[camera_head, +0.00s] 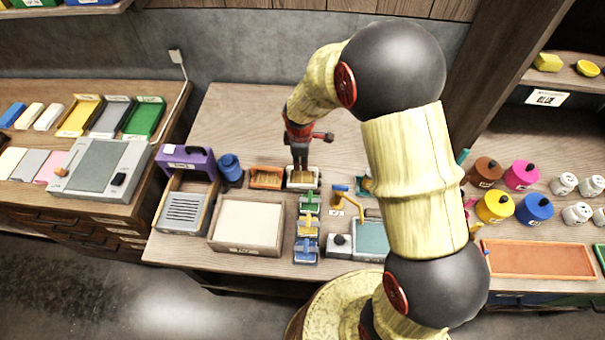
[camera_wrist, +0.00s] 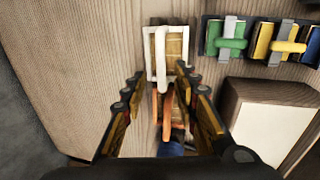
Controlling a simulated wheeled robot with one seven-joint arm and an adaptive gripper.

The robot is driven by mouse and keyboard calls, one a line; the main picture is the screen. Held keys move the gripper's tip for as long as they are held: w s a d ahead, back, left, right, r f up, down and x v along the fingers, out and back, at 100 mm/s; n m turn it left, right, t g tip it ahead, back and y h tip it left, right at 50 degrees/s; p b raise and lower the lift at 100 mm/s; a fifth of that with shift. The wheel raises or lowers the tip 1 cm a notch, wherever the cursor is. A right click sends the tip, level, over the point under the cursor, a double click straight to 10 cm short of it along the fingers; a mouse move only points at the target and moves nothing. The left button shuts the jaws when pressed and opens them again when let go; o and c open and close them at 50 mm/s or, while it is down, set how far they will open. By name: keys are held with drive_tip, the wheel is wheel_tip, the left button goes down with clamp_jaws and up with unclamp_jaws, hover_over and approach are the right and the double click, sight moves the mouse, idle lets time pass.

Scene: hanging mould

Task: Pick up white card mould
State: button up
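The white card mould is a small white-rimmed frame with a brownish inside and a white bar handle. It sits on the bench in the head view (camera_head: 303,184), and it also shows in the wrist view (camera_wrist: 151,47) at top centre. My gripper (camera_head: 301,165) points down above it, hiding part of it in the head view. In the wrist view my gripper's fingers (camera_wrist: 160,80) are spread apart with nothing held between them. The mould shows beyond the fingertips, with the handle roughly between them; I cannot tell the exact height gap.
Green (camera_head: 309,202), yellow (camera_head: 308,224) and blue (camera_head: 306,249) moulds stand in a row in front of the white one. Bare bench lies behind.

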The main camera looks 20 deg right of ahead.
sight(301, 168)
drive_tip(key=f, duration=0.2)
drive_tip(key=f+b, duration=0.1)
drive_tip(key=f, duration=0.1)
drive_tip(key=w+f, duration=0.1)
drive_tip(key=f, duration=0.2)
drive_tip(key=shift+w+d+f+b, duration=0.1)
drive_tip(key=shift+d+b, duration=0.05)
drive_tip(key=shift+b, duration=0.15)
drive_tip(key=shift+c, duration=0.4)
clamp_jaws()
